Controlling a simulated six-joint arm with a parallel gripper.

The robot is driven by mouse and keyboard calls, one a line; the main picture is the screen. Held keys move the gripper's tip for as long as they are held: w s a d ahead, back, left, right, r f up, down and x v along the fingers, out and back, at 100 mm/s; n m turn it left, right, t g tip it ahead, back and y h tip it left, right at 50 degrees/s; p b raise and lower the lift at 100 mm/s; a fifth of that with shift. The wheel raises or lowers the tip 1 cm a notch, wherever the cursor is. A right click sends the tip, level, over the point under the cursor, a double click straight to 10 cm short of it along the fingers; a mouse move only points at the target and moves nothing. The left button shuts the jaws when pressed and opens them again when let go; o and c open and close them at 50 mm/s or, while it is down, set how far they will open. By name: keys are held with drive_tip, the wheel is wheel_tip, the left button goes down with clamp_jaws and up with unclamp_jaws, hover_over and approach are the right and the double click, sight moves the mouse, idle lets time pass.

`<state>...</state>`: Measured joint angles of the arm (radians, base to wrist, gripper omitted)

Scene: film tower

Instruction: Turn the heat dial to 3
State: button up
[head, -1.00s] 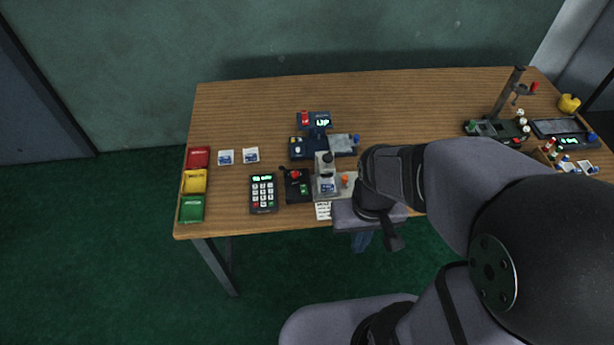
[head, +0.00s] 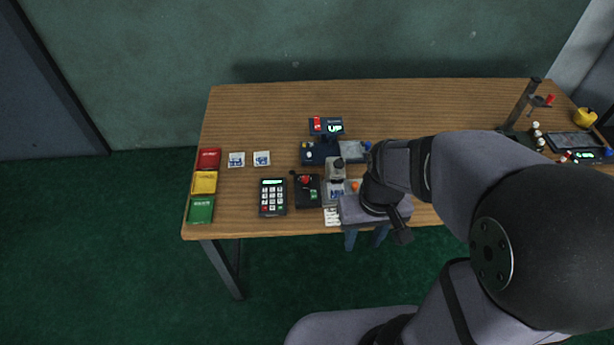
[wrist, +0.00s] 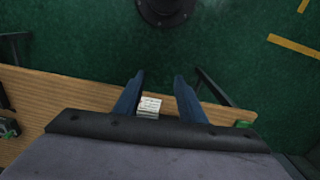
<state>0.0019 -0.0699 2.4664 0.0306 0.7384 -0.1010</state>
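Small knobs show in the head view: a red one (head: 305,179) on a black box and an orange one (head: 354,186) on a grey unit. I cannot tell which is the heat dial, and its numbers are too small to read. My gripper (head: 364,244) hangs at the table's front edge, right of and nearer than both knobs. In the wrist view its two blue fingers (wrist: 158,80) are apart, with nothing held between them.
A keypad (head: 273,197) stands left of the black box. A dark device with a lit display (head: 334,129) stands behind. Red, yellow and green trays (head: 202,209) line the left edge. The wooden table (head: 260,100) is clear at the back.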

drive_tip(key=w+a+f+n+y+b, duration=0.1)
drive_tip(key=w+a+f+n+b, duration=0.15)
drive_tip(key=w, duration=0.65)
drive_tip(key=w+a+f+n+y+b, duration=0.1)
drive_tip(key=w+f+n+b, duration=0.2)
drive_tip(key=w, duration=0.5)
drive_tip(key=n+t+y+b, duration=0.2)
drive_tip(key=n+b, duration=0.2)
drive_tip(key=n, duration=0.3)
approach(305, 178)
drive_tip(key=shift+p+x, duration=0.95)
drive_tip(key=shift+x, duration=2.9)
drive_tip(key=shift+d, duration=0.1)
clamp_jaws()
